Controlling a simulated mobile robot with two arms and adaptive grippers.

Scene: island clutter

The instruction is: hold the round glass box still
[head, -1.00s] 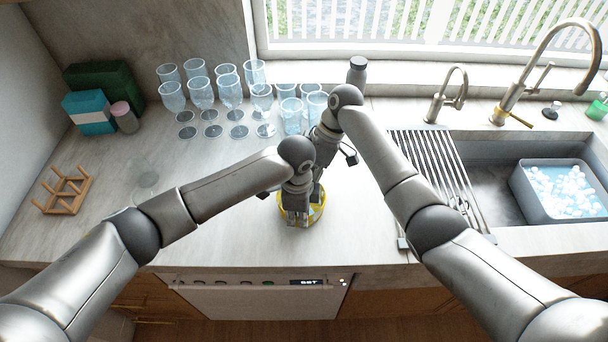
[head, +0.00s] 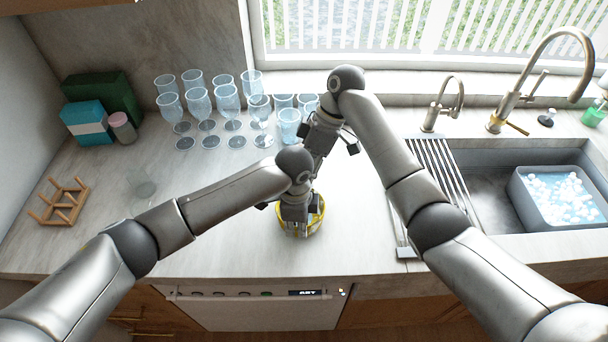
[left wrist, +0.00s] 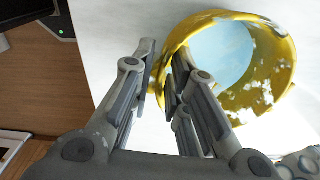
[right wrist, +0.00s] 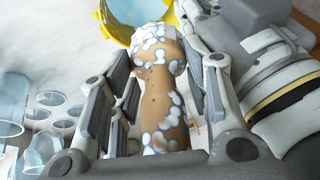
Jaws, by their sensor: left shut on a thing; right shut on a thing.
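The round glass box (head: 318,217) has a yellow rim and stands on the counter near its front edge. It also shows in the left wrist view (left wrist: 270,85), with a pale blue inside and white foam patches on the yellow wall. My left gripper (head: 295,228) is shut on the box's near wall, one finger on each side of it.
Several stemmed glasses (head: 228,98) stand at the back left. A drying rack (head: 440,185) and a sink tub of foam (head: 560,195) are at right. The front left counter is clear.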

